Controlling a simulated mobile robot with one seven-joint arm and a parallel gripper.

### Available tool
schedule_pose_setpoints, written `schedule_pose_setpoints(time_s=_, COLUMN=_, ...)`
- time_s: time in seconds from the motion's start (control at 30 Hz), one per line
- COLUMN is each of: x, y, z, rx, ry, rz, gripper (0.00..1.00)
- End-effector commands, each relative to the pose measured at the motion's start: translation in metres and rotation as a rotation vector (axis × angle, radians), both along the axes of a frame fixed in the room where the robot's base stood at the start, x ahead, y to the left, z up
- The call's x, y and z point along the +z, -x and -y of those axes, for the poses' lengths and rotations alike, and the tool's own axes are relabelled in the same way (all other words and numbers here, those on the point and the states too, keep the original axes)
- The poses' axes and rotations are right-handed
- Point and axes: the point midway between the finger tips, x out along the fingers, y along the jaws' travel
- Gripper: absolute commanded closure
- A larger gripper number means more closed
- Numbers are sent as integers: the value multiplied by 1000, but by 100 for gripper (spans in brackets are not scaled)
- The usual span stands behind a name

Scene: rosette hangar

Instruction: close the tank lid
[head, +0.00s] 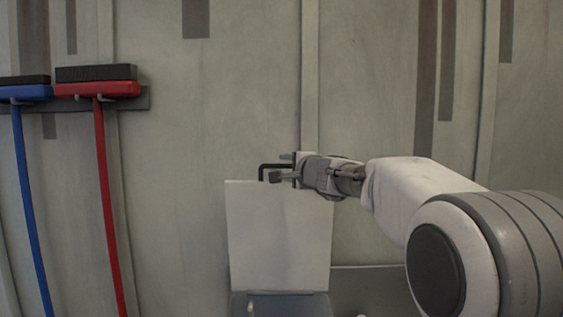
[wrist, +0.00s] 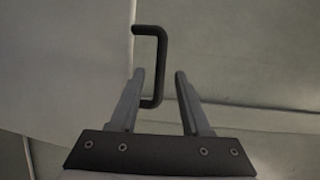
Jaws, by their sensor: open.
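The tank lid (head: 278,235) is a pale flat panel standing upright, open, above the grey tank (head: 290,305), of which only the top shows at the bottom of the head view. A black bar handle (head: 262,172) sits at the lid's top edge. My gripper (head: 279,167) is at that edge, reaching in from the right. In the wrist view the lid (wrist: 65,75) fills the left side. The handle (wrist: 162,62) stands between and beyond the open fingers (wrist: 158,75), its lower end close to the left finger. I cannot tell whether they touch.
A blue broom (head: 25,190) and a red broom (head: 104,190) hang on a wall rack at the left. A grey panelled wall (head: 210,110) stands close behind the lid. A low grey surface (head: 370,285) lies right of the tank.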

Motion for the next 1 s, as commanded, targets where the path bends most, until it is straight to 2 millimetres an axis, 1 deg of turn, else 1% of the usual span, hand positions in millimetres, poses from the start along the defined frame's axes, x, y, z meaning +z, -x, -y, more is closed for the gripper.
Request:
schedule_pose_setpoints(time_s=0.03, x=1, y=-7, z=-3, rx=1, ry=-1, rz=-3, gripper=53)
schedule_pose_setpoints(time_s=0.1, x=1, y=-15, z=-6, rx=0, ry=-1, rz=-1, gripper=53)
schedule_pose_setpoints(time_s=0.27, x=-2, y=-26, z=-11, rx=0, ry=0, rz=-1, gripper=53)
schedule_pose_setpoints(time_s=0.4, x=-2, y=-29, z=-12, rx=-1, ry=-1, rz=0, gripper=53)
schedule_pose_setpoints(time_s=0.67, x=-3, y=-30, z=-12, rx=-1, ry=0, rz=0, gripper=53)
schedule_pose_setpoints(time_s=0.7, x=-3, y=-30, z=-12, rx=-1, ry=0, rz=0, gripper=60)
schedule_pose_setpoints(time_s=0.87, x=-3, y=-30, z=-12, rx=-1, ry=0, rz=0, gripper=89)
schedule_pose_setpoints(time_s=0.9, x=-3, y=-30, z=-12, rx=-1, ry=0, rz=0, gripper=96)
schedule_pose_setpoints(time_s=0.93, x=-3, y=-30, z=-12, rx=-1, ry=0, rz=0, gripper=100)
schedule_pose_setpoints(time_s=1.0, x=-3, y=-29, z=-12, rx=-1, ry=0, rz=0, gripper=100)
